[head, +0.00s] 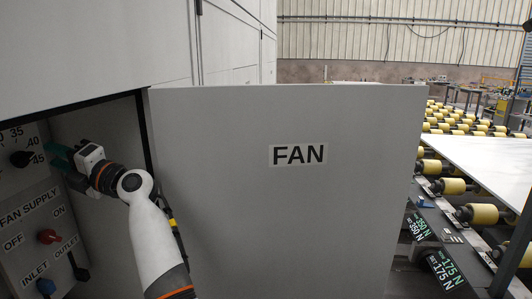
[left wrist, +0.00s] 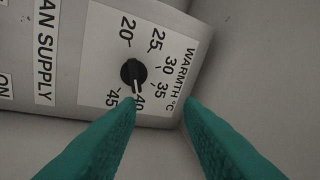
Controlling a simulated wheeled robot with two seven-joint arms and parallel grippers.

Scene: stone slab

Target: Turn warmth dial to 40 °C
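The warmth dial (left wrist: 132,72) is a black knob on a light scale plate marked 20 to 45, labelled WARMTH °C. In the left wrist view its white pointer line points at about the 40 mark, which the fingertip partly covers. The dial also shows at the left edge of the head view (head: 22,158). My left gripper (head: 59,157) has green fingers and is in front of the panel, just right of the dial. In the left wrist view its fingers (left wrist: 160,103) are spread with nothing between them, and the dial lies clear beyond the left fingertip. My right gripper is out of view.
The open FAN door (head: 290,215) stands to the right of my left arm. Roller conveyors (head: 455,186) lie beyond it.

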